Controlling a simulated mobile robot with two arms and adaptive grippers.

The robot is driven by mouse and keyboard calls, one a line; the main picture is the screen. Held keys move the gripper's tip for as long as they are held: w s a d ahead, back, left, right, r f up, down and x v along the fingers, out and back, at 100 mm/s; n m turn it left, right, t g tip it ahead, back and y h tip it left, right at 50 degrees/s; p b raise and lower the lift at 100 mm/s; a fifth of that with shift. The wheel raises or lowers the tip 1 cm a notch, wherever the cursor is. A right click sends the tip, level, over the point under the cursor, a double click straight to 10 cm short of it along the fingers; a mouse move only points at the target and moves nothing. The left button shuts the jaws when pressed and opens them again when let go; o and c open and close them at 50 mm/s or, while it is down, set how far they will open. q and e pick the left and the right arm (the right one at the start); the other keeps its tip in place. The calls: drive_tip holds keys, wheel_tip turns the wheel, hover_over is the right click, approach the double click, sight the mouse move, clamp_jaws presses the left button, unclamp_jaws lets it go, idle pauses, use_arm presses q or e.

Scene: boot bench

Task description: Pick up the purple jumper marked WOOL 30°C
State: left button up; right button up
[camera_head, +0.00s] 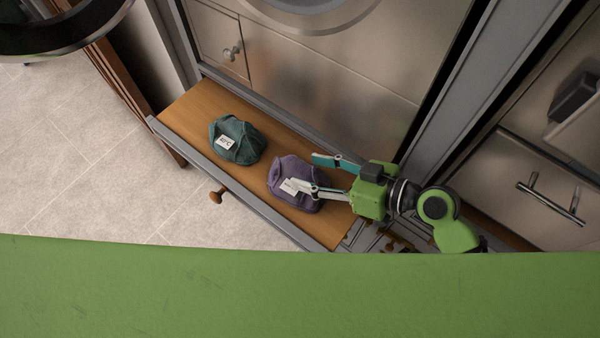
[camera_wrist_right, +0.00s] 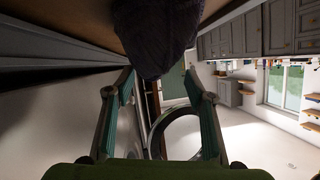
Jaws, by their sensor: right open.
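The purple jumper (camera_head: 288,172) lies folded in a soft heap on the wooden base of a pulled-out drawer (camera_head: 190,103). It carries a white label, too small to read here. My right gripper (camera_head: 308,174) comes in from the right and is open, its two fingers at the jumper's right side. One finger overlaps the jumper near its label in the head view; I cannot tell whether they touch. In the right wrist view the jumper (camera_wrist_right: 158,35) shows as a dark mass at the top, just beyond the open fingertips. My left gripper is not in view.
A teal garment (camera_head: 237,140) with a white label lies on the same drawer base, left of the jumper. The drawer has a grey rim and a round knob (camera_head: 217,196). A metal front with a round door stands behind it. Tiled floor (camera_head: 75,150) is clear at left.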

sight(296, 165)
drive_tip(key=shift+w+d+p+x, duration=0.15)
drive_tip(key=shift+p+x, duration=0.2)
drive_tip(key=shift+x, duration=0.95)
drive_tip(key=shift+w+d+p+x, duration=0.15)
drive_tip(key=shift+p+x, duration=0.15)
drive_tip(key=shift+x, duration=1.05)
drive_tip(key=shift+f, duration=0.1)
clamp_jaws()
